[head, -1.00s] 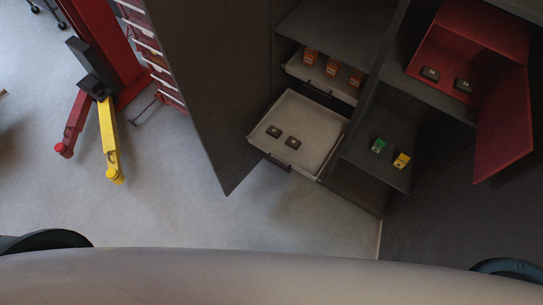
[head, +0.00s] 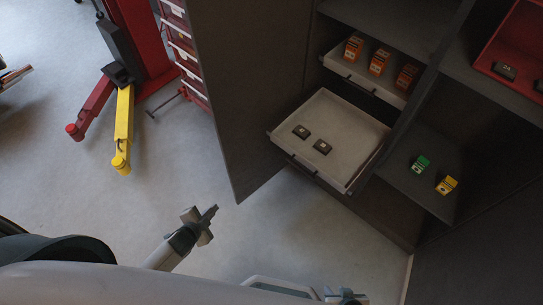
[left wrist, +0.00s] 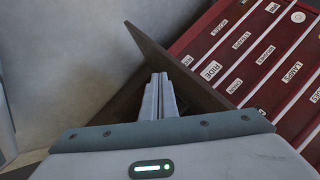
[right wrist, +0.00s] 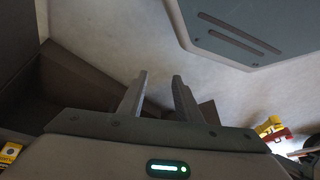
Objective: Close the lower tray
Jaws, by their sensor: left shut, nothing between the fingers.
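The lower tray (head: 345,122) is a light grey drawer slid out of the dark cabinet in the head view. Two small black items (head: 301,131) lie in it, and a dark handle runs along its front edge. My left gripper (head: 214,212) is shut and empty, over the floor to the lower left of the tray. Its closed fingers show in the left wrist view (left wrist: 160,82). My right gripper (head: 345,297) is at the bottom edge of the head view, apart from the tray. Its fingers stand apart and empty in the right wrist view (right wrist: 160,80).
An upper tray (head: 340,67) with orange boxes sits above the lower one. An open dark cabinet door (head: 235,100) stands left of the trays. A shelf at right holds a green box (head: 421,163) and a yellow box (head: 447,185). The floor in front is clear.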

